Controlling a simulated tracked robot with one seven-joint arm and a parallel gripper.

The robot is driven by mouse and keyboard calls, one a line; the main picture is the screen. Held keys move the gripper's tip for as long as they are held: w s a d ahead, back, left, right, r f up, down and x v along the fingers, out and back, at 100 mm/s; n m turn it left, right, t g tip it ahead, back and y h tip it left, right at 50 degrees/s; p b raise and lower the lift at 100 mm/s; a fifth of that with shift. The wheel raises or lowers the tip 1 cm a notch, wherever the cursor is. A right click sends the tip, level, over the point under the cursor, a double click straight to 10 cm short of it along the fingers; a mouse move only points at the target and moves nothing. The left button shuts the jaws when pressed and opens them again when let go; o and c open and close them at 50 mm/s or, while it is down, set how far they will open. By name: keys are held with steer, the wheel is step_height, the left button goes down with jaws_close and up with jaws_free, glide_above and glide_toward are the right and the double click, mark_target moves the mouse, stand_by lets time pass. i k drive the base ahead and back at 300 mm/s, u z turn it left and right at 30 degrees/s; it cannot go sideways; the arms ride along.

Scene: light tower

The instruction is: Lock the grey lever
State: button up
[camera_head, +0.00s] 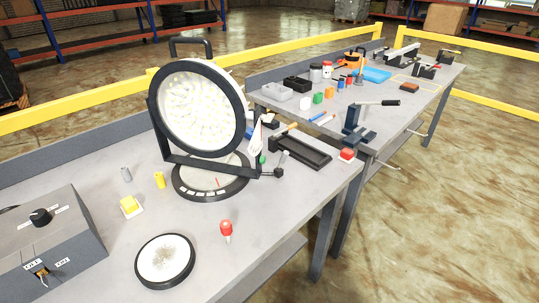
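A round lamp (200,108) with a white face and black rim stands tilted in a dark U-shaped bracket (205,168) on a round black-rimmed base (209,183). A small grey lever (282,159) with a dark round hub (279,173) stands at the right end of the bracket, pointing up and slightly right. I cannot tell from here whether it is locked. My gripper is not in view.
Around the lamp are a grey control box (50,240), a yellow button (130,206), a red-tipped bulb (226,230) and a round white disc (165,261). A black tray (303,151) lies right of the lever. A second, cluttered bench (400,105) stands behind.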

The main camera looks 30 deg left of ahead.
mark_target(284, 157)
steer(key=u, duration=4.4)
steer(key=k, duration=0.1)
steer(key=z, duration=2.8)
steer(key=i, duration=1.1)
steer(key=u, duration=1.95)
steer(key=k, duration=0.65)
steer(key=u, duration=0.05)
